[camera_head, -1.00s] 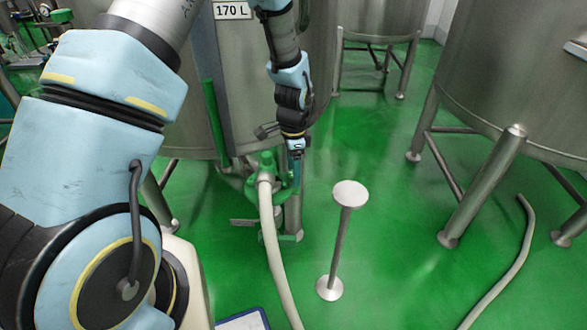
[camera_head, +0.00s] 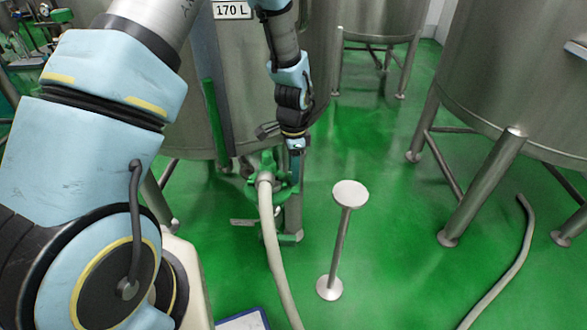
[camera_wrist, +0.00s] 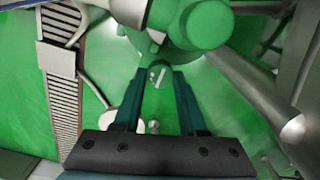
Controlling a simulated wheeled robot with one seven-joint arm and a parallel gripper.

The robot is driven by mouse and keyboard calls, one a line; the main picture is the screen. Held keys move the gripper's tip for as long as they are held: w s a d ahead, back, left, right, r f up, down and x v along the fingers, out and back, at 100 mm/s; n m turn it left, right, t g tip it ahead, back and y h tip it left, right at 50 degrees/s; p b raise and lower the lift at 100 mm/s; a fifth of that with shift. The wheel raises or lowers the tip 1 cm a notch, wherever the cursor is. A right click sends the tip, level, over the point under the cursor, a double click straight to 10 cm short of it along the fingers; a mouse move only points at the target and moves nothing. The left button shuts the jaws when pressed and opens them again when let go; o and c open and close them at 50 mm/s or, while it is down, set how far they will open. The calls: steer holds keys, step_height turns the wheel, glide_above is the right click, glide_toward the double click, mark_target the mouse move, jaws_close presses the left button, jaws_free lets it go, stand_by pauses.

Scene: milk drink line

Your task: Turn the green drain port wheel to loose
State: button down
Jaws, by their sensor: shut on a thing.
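The green drain port wheel (camera_head: 284,189) sits low on the front of the steel tank, behind the end of a pale hose. My gripper (camera_head: 296,178) comes down from above onto the right side of the wheel. In the wrist view my gripper's two dark teal fingers (camera_wrist: 159,75) reach up to the green port fitting (camera_wrist: 205,25), with green between their tips. My gripper is shut on the wheel's rim. The exact contact is small and partly hidden by the fingers.
The pale hose (camera_head: 271,240) runs from the port down to the floor. A steel post with a round top (camera_head: 350,194) stands to the right. Another tank (camera_head: 520,80) is at right, with a hose (camera_head: 512,270) on the floor.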

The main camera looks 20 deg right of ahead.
steer(key=shift+n, duration=0.3)
steer(key=n, duration=0.5)
steer(key=shift+n, duration=0.3)
steer(key=n+p, duration=0.1)
steer(key=n, duration=0.5)
steer(key=shift+w, duration=0.1)
steer(key=n+p, duration=0.1)
steer(key=n, duration=0.4)
steer(key=shift+r+n, duration=0.1)
steer(key=shift+n, duration=0.3)
steer(key=n+p, duration=0.2)
steer(key=n, duration=0.4)
steer(key=shift+a, duration=0.1)
steer(key=shift+c, duration=2.3)
jaws_free()
